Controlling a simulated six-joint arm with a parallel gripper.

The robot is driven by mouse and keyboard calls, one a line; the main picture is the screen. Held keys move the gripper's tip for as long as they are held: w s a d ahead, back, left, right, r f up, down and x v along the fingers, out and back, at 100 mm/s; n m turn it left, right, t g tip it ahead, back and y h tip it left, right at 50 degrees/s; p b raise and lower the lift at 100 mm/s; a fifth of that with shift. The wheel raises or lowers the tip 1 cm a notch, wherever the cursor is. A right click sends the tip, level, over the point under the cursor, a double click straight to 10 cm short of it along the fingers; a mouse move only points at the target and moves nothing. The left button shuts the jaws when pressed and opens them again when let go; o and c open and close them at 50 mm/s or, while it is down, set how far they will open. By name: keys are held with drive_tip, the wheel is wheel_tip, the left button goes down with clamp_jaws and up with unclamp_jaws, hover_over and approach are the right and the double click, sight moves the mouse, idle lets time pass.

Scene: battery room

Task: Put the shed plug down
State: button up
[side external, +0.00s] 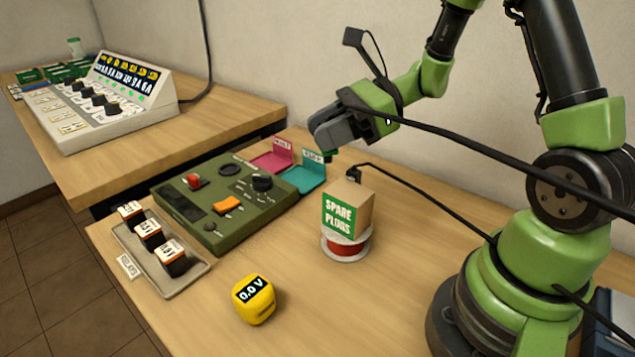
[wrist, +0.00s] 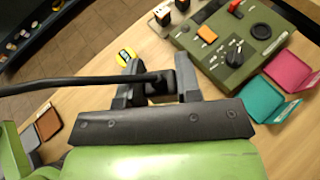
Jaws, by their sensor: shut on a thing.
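My gripper (side external: 322,146) is above the table, over the area behind the spare plugs box. In the wrist view its two fingers (wrist: 158,92) are shut on a dark plug (wrist: 155,77), which I take to be the shed plug. A thick black cable (wrist: 80,84) runs from the plug to the left, over the left finger. In the side view the fingers hide most of the held plug. A second black plug-like end (side external: 353,174) with its own cable shows at the back edge of the box; I cannot tell what it rests on.
The spare plugs box (side external: 352,207) stands on a red spool (side external: 345,246). A teal tray (side external: 309,176) and pink tray (side external: 268,161) lie behind a green control panel (side external: 225,215). A yellow meter (side external: 253,300) and relay tray (side external: 200,270) are in front.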

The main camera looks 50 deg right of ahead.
wheel_tip(320, 180, up, 5)
drive_tip(key=shift+d+f, duration=0.15)
drive_tip(key=s+d+n+g+y, duration=0.2)
drive_tip(key=s+d+n+g, duration=0.1)
drive_tip(key=s+d, duration=0.95)
drive_tip(key=shift+h, duration=0.3)
drive_tip(key=shift+w+d+f, duration=0.2)
drive_tip(key=shift+w+f, duration=0.05)
drive_tip(key=shift+f, duration=3.35)
drive_tip(key=shift+w+d+f, duration=0.2)
drive_tip(key=shift+f, duration=3.35)
drive_tip(key=shift+w+d+f, duration=0.2)
drive_tip(key=shift+w+f, duration=0.05)
drive_tip(key=shift+f, duration=3.35)
drive_tip(key=shift+f, duration=0.6)
drive_tip(key=o, duration=1)
